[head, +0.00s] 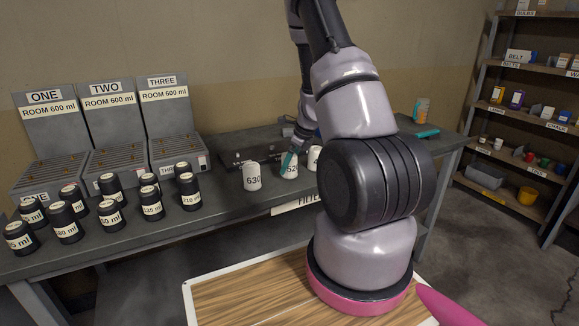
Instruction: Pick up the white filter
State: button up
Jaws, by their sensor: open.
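Three white filters stand upright in a row on the grey workbench. The left filter (252,177), marked "630", is in full view. The middle filter (290,173) shows digits that begin "52", and its top is partly covered by my gripper. The right filter (314,157) is mostly hidden behind my arm. My gripper (289,160), with teal fingertips, points down at the top of the middle filter. It is open; whether its fingers touch the filter or straddle it I cannot tell.
Several black drums (110,216) with volume labels crowd the bench's left side, before three grey racks (118,159) marked ONE, TWO and THREE. A dark tray (240,155) lies behind the filters. A stocked shelf unit (515,110) stands at right. Bench (222,197) between drums and filters is clear.

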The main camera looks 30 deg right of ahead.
jog(key=c, duration=1.6)
